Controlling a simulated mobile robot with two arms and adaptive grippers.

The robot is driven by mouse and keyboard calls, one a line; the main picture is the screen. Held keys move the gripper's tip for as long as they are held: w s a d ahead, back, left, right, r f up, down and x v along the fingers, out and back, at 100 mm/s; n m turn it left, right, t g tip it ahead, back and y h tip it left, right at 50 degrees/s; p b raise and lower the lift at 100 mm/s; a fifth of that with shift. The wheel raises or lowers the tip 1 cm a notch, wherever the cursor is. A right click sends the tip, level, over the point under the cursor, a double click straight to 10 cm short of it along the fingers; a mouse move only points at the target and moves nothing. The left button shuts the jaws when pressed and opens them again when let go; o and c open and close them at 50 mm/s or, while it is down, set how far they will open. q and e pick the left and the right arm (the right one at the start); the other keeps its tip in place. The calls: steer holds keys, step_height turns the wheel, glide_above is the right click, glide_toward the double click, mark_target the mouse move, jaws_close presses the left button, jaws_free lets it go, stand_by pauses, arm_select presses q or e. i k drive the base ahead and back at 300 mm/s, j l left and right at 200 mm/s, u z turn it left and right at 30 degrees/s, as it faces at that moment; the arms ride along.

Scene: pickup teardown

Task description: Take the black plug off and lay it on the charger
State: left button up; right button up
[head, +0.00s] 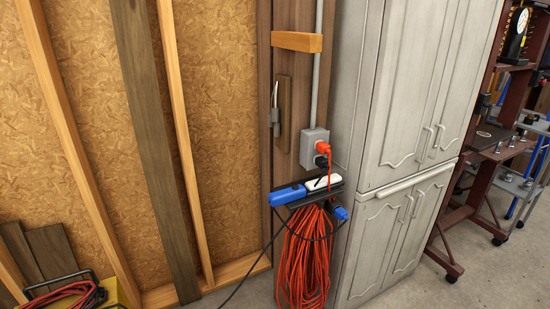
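A grey outlet box (313,150) is fixed on the wooden post left of the grey cabinet. An orange plug (323,147) sits in its upper part. The black plug (321,162) sits just below it, apparently in the outlet; its cord drops behind the items on the small shelf. At the lower left, cut off by the frame, is a yellow unit (115,292) with a black handle and red and black cables, which looks like the charger. Neither of my grippers is in view.
A black cable runs down to the floor. The grey cabinet (375,90) stands close on the right.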

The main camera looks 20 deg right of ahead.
mark_target(321, 163)
steer(key=i+l+u, duration=0.1)
steer(key=l+u, duration=0.4)
steer(key=l, duration=0.65)
steer(key=l+u, duration=0.5)
steer(key=l, duration=0.65)
steer(key=k+l, duration=0.1)
steer(key=l, duration=0.9)
steer(key=k+l, duration=0.15)
steer(key=l, duration=0.9)
steer(key=k+l, duration=0.15)
steer(key=l, duration=0.35)
steer(key=u, duration=0.05)
